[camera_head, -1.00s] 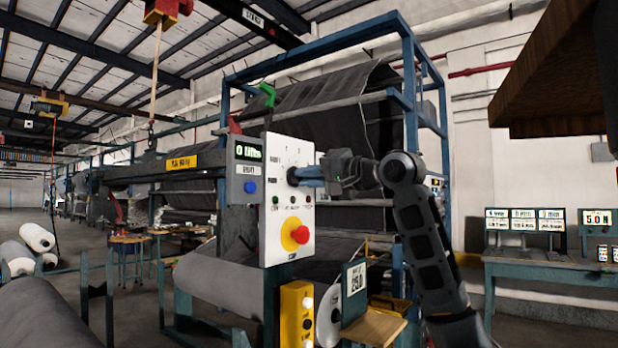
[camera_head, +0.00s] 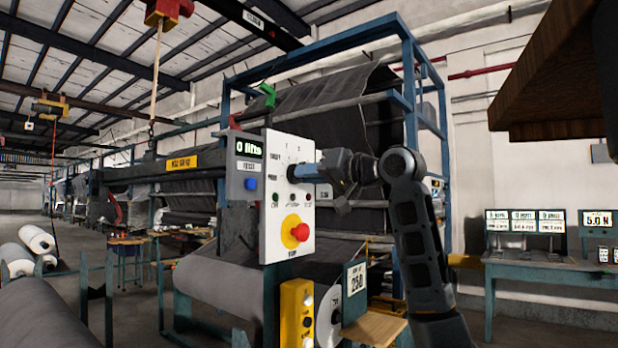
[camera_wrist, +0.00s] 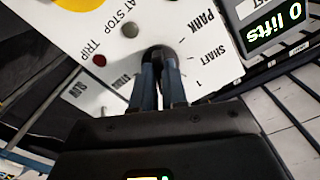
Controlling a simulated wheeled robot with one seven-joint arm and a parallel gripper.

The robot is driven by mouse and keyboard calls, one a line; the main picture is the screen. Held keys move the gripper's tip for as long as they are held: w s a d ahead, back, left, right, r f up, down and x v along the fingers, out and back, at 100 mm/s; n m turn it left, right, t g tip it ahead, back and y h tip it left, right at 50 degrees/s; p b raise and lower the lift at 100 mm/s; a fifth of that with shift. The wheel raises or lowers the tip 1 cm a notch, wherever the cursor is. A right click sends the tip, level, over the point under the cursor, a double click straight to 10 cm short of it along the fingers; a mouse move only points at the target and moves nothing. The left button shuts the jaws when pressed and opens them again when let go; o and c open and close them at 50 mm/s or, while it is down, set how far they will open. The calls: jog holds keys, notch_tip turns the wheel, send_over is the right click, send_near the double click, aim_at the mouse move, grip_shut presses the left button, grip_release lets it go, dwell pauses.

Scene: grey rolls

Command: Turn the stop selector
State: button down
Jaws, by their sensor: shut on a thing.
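The white control panel (camera_head: 272,220) stands upright in front of the machine and carries a black selector knob (camera_wrist: 158,51) in its upper part. My gripper (camera_head: 298,172) reaches in from the right at the knob. In the wrist view the two blue-grey fingers of my gripper (camera_wrist: 159,78) are shut on the knob, with their tips hiding part of it. Printed marks around it read PARK, SHAFT and 1, with others partly hidden. I cannot tell which mark the knob points to.
A red button on a yellow disc (camera_head: 299,232) and small lamps sit below the knob. A display reading "0 lifts" (camera_head: 248,149) adjoins the panel at left. A yellow button box (camera_head: 296,312) stands below. A bench (camera_head: 550,266) stands at right.

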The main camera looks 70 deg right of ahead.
jog(key=shift+f+n, duration=0.15)
jog(key=shift+n, duration=0.45)
jog(key=c, duration=1.2)
grip_release()
jog(key=shift+o, duration=0.2)
jog(key=b+v, duration=0.1)
jog(key=v, duration=0.7)
jog(key=shift+b, duration=0.3)
jog(key=shift+d, duration=0.15)
